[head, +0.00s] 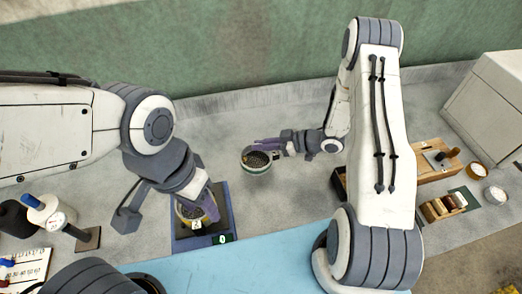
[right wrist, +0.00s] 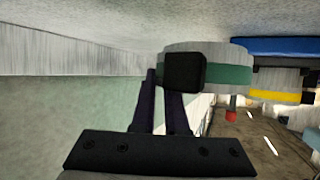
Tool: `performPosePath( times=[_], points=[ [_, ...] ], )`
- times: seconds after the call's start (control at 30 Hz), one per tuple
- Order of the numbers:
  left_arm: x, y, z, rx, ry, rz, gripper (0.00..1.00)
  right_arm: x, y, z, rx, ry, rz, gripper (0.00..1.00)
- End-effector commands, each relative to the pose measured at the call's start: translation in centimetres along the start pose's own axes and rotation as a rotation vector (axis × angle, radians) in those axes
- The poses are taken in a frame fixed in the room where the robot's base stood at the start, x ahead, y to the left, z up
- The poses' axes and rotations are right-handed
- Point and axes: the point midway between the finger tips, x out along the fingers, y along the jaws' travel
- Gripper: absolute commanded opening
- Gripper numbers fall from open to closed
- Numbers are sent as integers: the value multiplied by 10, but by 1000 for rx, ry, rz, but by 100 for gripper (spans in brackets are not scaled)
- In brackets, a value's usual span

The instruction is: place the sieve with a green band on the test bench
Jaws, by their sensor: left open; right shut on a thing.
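The sieve with a green band (head: 257,167) is a round, light-coloured pan with dark grains inside. My right gripper (head: 268,146) is shut on its rim, and the sieve is over the grey test bench (head: 290,195). In the right wrist view the green band (right wrist: 232,75) shows beyond the dark fingers; I cannot tell whether the sieve touches the bench. My left gripper (head: 207,203) is open at a second sieve, with a yellow band (head: 182,222), on a blue scale (head: 186,246). The left fingers partly hide that sieve.
A wooden box (head: 435,165) and a rack of small blocks (head: 440,207) stand at the right, near two small bowls (head: 476,171). A large pale cabinet (head: 490,95) is at the far right. Bottles (head: 45,210) stand at the left. The bench around the held sieve is clear.

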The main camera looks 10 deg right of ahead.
Motion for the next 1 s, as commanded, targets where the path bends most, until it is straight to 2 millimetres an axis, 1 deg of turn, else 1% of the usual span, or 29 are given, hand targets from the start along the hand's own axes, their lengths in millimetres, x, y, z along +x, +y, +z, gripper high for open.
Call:
performPosePath(
  times=[0.07, 0.3, 0.37, 0.63, 0.77, 0.8, 0.83, 0.87, 1.0],
  points=[
    [-2, 0, 0, 0, 0, 0, 50, 4, 0, 3, 2, 0, -2, 0],
    [-12, 1, -1, 0, 0, 0, 50, 16, 0, 30, 4, 0, -1, 0],
    [-13, 1, -1, -1, 0, 0, 50, 18, 1, 34, 3, 0, 0, 0],
    [-12, 1, -1, -1, 0, 0, 50, 19, 1, 37, 0, 0, 0, 0],
    [-8, 1, 0, 0, 0, 0, 50, 20, 1, 41, 1, 1, 0, 0],
    [-9, 1, 0, 0, 0, 0, 50, 20, 1, 40, 0, 0, 0, 23],
    [-10, 1, 0, 0, 0, 0, 50, 20, 1, 39, 0, 0, 0, 34],
    [-10, 1, 0, 0, 0, 0, 50, 20, 1, 39, 0, 0, 0, 41],
    [-10, 1, 0, 0, 0, 0, 50, 20, 1, 39, 0, 0, 0, 41]
  ],
)
